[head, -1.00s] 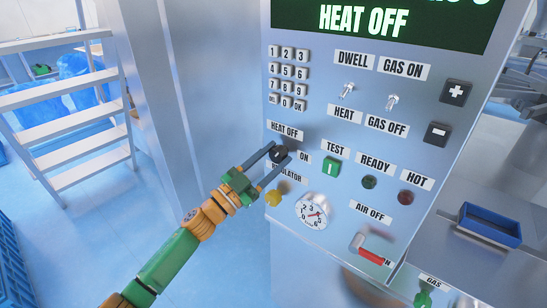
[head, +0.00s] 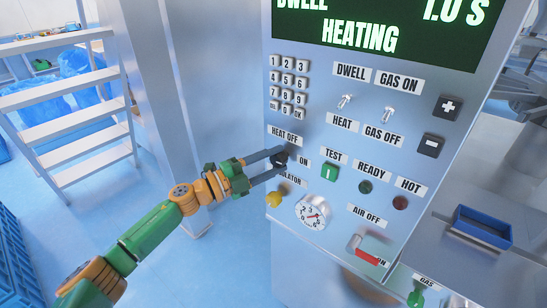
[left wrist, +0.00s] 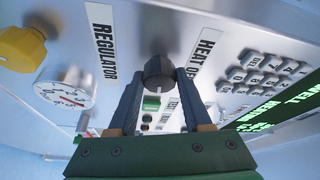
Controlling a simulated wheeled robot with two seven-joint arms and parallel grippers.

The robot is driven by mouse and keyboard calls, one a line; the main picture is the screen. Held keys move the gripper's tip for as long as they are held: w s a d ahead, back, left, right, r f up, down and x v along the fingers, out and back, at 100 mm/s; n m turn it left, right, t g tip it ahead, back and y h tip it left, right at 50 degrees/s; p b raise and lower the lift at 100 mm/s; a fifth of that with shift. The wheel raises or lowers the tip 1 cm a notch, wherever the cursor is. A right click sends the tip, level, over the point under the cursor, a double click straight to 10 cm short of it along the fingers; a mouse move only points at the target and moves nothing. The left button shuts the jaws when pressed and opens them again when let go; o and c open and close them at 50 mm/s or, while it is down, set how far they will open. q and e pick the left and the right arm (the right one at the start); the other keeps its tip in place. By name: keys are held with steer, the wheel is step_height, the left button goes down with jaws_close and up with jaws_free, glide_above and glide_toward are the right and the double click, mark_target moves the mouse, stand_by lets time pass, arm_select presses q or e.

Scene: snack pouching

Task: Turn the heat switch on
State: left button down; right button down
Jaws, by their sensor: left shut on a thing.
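The heat switch (head: 280,158) is a dark round knob on the grey control panel, between the HEAT OFF and ON labels. My left gripper (head: 277,163) is shut on this knob, one finger on each side. In the left wrist view the knob (left wrist: 158,70) sits between the two fingertips (left wrist: 160,78), with a light mark on its face. The display (head: 380,30) at the top of the panel reads HEATING. My right gripper is not in view.
A yellow regulator knob (head: 273,199) and a dial gauge (head: 313,211) sit just below the switch. A green TEST button (head: 329,171) is to its right, and a keypad (head: 288,85) is above. A red-handled lever (head: 367,256) sticks out lower right.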

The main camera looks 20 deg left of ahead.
arm_select(q)
steer(key=shift+r+m, duration=0.1)
steer(key=shift+m, duration=0.5)
steer(key=shift+g+p, duration=0.3)
steer(key=shift+c, duration=1.7)
jaws_free()
steer(key=b+v, duration=0.2)
steer(key=v, duration=0.5)
steer(key=shift+b, duration=0.35)
